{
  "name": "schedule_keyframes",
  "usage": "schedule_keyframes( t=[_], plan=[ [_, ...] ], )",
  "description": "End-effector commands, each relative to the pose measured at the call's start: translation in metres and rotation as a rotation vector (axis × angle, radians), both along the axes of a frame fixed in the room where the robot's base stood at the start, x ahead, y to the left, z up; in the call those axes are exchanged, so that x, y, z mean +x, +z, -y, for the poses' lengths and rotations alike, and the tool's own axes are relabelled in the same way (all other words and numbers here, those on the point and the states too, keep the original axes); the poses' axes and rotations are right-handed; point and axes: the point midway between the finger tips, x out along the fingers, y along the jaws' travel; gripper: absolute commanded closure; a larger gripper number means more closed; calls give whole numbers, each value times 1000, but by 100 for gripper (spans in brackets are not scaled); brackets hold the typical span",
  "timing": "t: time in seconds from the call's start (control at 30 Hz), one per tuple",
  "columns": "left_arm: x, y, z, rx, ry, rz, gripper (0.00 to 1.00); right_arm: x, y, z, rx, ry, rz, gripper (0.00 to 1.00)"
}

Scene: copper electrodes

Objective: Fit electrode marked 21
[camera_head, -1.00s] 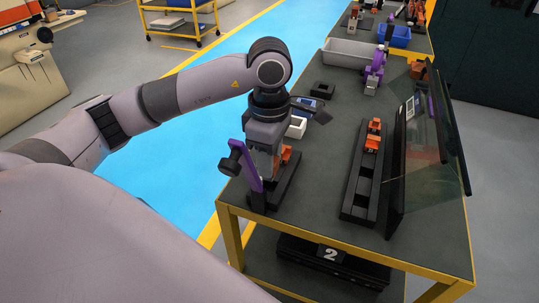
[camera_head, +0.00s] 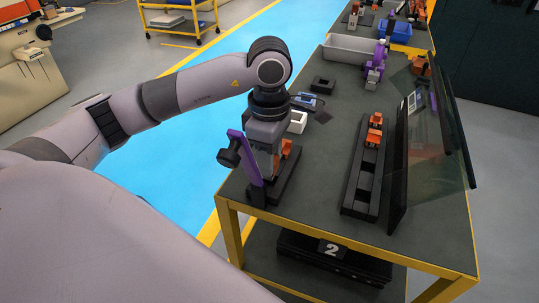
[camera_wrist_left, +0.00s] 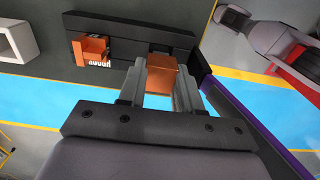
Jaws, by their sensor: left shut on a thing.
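My left gripper (camera_head: 270,172) is shut on a copper-orange electrode (camera_wrist_left: 161,74), held between its two grey fingers. In the head view it points down at a black holder (camera_head: 289,186) on the near left of the table. In the wrist view the held electrode is at the holder (camera_wrist_left: 190,38); whether it is seated cannot be told. No number shows on it. Another orange electrode (camera_wrist_left: 91,49) with white marking sits in the holder, also visible in the head view (camera_head: 287,148). A purple clamp lever (camera_head: 240,153) with a black knob stands beside the gripper. My right gripper is not in view.
A long black rack (camera_head: 358,192) to the right holds orange electrodes (camera_head: 374,130) at its far part. A tilted glass panel (camera_head: 436,140) stands at the right. A white box (camera_head: 297,122), a small black tray (camera_head: 322,83) and a grey bin (camera_head: 345,47) lie farther back.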

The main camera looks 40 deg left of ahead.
Motion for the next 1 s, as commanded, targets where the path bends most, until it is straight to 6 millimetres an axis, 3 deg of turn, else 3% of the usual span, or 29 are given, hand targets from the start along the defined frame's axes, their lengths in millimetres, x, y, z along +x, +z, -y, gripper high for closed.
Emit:
schedule_keyframes(
  t=[1.0],
  plan=[
    [0,-21,0,-1,0,2,98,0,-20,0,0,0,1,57]
  ],
)
